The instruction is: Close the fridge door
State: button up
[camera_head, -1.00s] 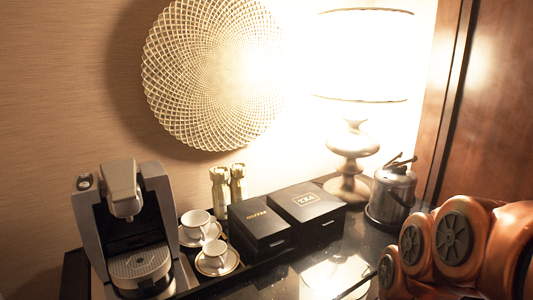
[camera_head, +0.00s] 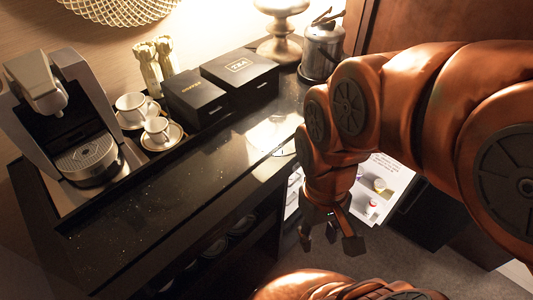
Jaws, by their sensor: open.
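My gripper (camera_head: 329,241) hangs low in front of the counter, its dark fingers spread open and empty. A bright white panel (camera_head: 398,178) with small coloured items shows just behind and right of it, below counter height. It looks like the inside of the open fridge door, with a dark panel (camera_head: 428,215) beside it on the right. My arm covers the upper part of this area, so the door's hinge and full outline are hidden. I cannot tell whether the gripper touches the door.
The black counter (camera_head: 160,205) holds a coffee machine (camera_head: 85,140), cups on saucers (camera_head: 157,130), black boxes (camera_head: 240,75) and a kettle (camera_head: 320,48). Dark open shelving (camera_head: 230,240) lies below its front edge. Grey carpet (camera_head: 400,265) shows at the lower right.

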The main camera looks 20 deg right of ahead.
aim_at(400, 180)
jog(key=u, duration=1.65)
jog(key=k, duration=0.7)
jog(key=z, duration=1.7)
